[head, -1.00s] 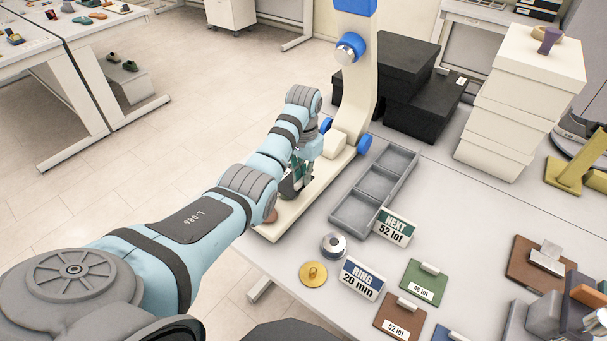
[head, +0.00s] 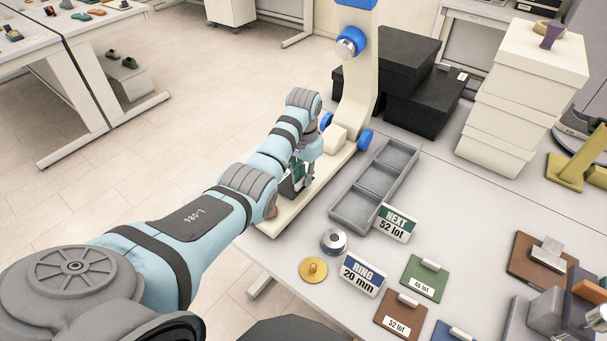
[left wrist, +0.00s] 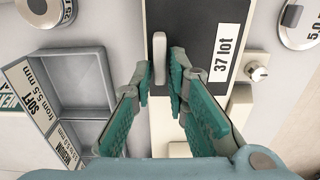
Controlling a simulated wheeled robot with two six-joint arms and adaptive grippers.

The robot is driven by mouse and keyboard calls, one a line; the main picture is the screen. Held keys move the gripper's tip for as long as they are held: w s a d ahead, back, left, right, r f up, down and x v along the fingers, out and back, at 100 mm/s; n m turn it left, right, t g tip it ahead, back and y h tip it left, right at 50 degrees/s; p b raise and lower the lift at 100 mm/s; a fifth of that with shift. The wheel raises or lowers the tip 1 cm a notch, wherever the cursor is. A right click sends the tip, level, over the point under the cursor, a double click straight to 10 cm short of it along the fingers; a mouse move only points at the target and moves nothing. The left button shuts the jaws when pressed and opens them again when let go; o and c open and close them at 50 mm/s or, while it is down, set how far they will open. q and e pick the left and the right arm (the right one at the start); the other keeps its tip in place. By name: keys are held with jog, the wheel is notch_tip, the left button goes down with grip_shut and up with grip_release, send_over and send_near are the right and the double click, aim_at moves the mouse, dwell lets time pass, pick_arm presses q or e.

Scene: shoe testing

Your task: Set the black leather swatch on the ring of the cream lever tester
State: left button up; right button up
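The black leather swatch (left wrist: 205,25) bears a white "37 lot" label and a pale upright tab (left wrist: 159,60). It lies over the cream base of the lever tester (head: 332,166); a dark part of it shows below my left gripper in the head view. The ring is not distinguishable; the swatch and gripper cover that area. My left gripper (left wrist: 161,75), also in the head view (head: 300,183), has its teal fingers on either side of the tab, with narrow gaps that look clear of it. My right gripper is not in view.
A grey three-compartment tray (head: 372,187) stands right of the tester. A steel weight (head: 334,241), a brass disc (head: 313,270), and the NEXT (head: 395,222) and RING (head: 361,275) signs lie nearer. Green (head: 425,277) and brown (head: 401,315) swatches lie at the front. Black boxes (head: 425,95) stand behind.

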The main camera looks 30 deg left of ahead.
aim_at(303, 179)
pick_arm(q)
jog(key=shift+o, duration=1)
notch_tip(303, 179, up, 8)
jog(key=shift+f, duration=0.15)
jog(key=shift+f, duration=0.1)
